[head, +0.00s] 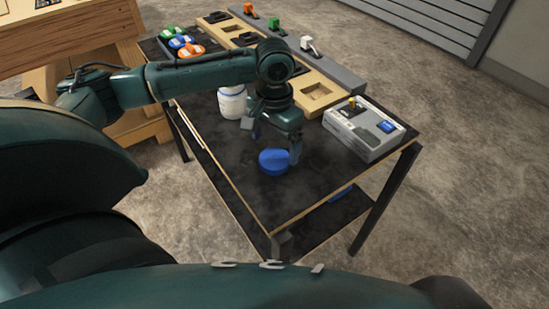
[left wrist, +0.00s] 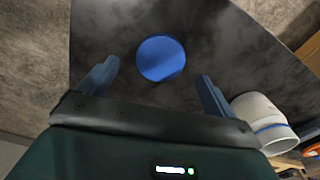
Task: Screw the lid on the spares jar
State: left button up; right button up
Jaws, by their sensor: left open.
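The blue lid (head: 272,162) lies flat on the dark table top. It also shows in the left wrist view as a blue disc (left wrist: 161,58), between and beyond the fingers. My left gripper (head: 274,146) is open and empty, pointing down just above the lid; its fingers (left wrist: 160,85) stand apart on either side in the wrist view. I cannot tell from the head view whether a finger touches the lid. The white spares jar (head: 232,103) stands upright behind my left gripper, partly hidden by my arm, and also shows at the right of the wrist view (left wrist: 262,115). My right gripper is not in view.
A grey console box (head: 363,130) with a yellow knob and a blue button stands on the table's right side. A wooden tray (head: 316,97) and a grey rail (head: 330,68) with coloured pieces lie behind. The near table corner is clear.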

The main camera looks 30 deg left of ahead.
aim_at(274, 158)
pick_arm(q)
notch_tip(274, 158, down, 5)
jog(key=shift+w+r, duration=0.1)
jog(key=shift+w, duration=0.05)
jog(key=shift+c, duration=0.4)
jog(key=c, duration=1)
jog(key=shift+o, duration=0.2)
jog(key=shift+r, duration=0.1)
notch_tip(274, 158, up, 10)
jog(key=shift+p, duration=0.45)
